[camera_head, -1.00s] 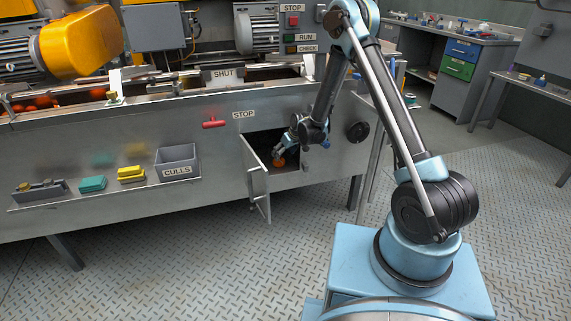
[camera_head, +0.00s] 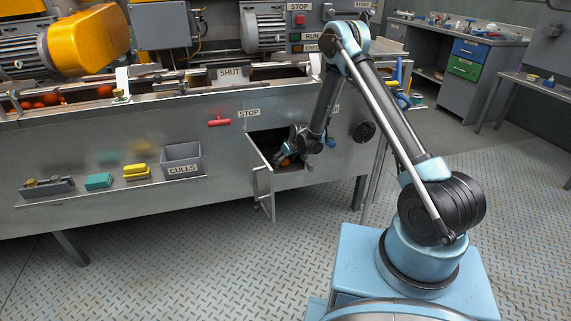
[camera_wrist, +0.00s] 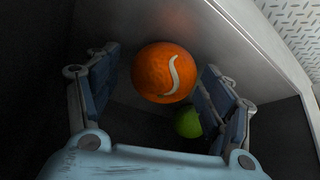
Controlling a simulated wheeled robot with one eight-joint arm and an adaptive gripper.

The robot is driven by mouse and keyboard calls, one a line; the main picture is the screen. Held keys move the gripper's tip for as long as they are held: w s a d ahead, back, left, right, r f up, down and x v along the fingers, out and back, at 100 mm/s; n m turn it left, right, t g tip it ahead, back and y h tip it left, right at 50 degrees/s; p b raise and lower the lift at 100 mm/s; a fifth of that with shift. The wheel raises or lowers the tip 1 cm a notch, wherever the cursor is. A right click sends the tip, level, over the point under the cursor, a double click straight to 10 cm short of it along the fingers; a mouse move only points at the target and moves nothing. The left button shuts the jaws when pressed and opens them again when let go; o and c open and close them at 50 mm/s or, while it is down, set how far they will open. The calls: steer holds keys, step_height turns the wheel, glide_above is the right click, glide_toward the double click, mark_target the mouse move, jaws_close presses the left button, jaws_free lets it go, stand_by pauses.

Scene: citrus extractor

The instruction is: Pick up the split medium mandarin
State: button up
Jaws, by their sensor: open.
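The split mandarin (camera_wrist: 160,72) is an orange fruit with a pale curved split on its skin. In the wrist view it lies inside the dark compartment (camera_head: 262,147), between and a little beyond the two fingers of my gripper (camera_wrist: 158,88). The fingers are apart, and I see no clear contact with the fruit. In the head view my gripper (camera_head: 290,157) is inside the open compartment and largely hides the mandarin, of which a bit of orange (camera_head: 285,162) shows.
A green fruit (camera_wrist: 187,122) lies close to the mandarin, by the right finger. Metal compartment walls (camera_wrist: 205,35) stand close on the right. A grey CULLS bin (camera_head: 181,158) sits on the shelf further left.

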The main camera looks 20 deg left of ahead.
steer(key=c, duration=1.2)
steer(key=shift+d+r, duration=0.1)
